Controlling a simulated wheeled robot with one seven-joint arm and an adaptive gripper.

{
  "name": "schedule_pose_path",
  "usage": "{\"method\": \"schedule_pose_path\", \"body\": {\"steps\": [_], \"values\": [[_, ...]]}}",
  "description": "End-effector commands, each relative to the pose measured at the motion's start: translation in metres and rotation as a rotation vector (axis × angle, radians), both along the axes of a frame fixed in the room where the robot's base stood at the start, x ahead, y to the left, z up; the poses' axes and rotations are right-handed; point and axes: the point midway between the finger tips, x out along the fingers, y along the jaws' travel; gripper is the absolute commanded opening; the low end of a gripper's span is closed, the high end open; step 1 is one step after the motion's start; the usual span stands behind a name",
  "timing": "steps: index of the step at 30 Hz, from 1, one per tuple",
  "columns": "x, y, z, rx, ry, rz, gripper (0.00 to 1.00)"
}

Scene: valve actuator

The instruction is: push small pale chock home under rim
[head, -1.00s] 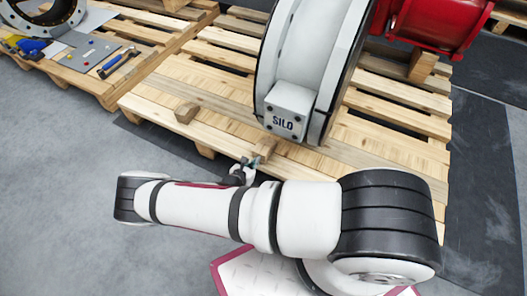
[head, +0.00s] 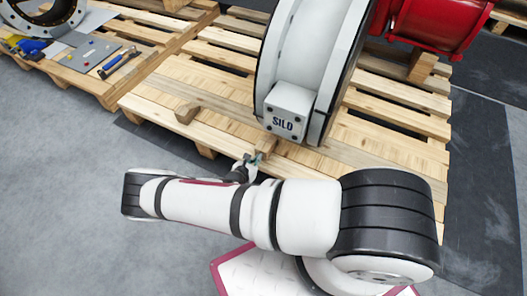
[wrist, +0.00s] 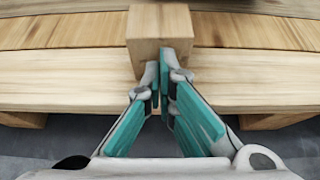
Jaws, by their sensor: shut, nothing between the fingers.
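My gripper (head: 256,160) is at the chock's near side. In the wrist view my gripper's teal fingertips (wrist: 162,75) are together, empty, and overlap the lower part of that face. They look pressed to it or very close. The chock's far end and any contact with the rim are hidden.
A second wooden block (head: 186,113) lies on the pallet (head: 155,105) to the left. A red housing (head: 432,25) is behind at right. Another pallet at left holds a hammer (head: 119,62) and a mat (head: 88,55). Floor is clear at lower left.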

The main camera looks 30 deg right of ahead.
Motion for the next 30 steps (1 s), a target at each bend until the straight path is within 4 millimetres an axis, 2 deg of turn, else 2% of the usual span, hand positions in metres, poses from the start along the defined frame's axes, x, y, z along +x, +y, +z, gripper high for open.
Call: {"method": "schedule_pose_path", "body": {"steps": [30], "values": [[0.010,-0.014,0.000,0.000,0.000,0.000,0.00]]}}
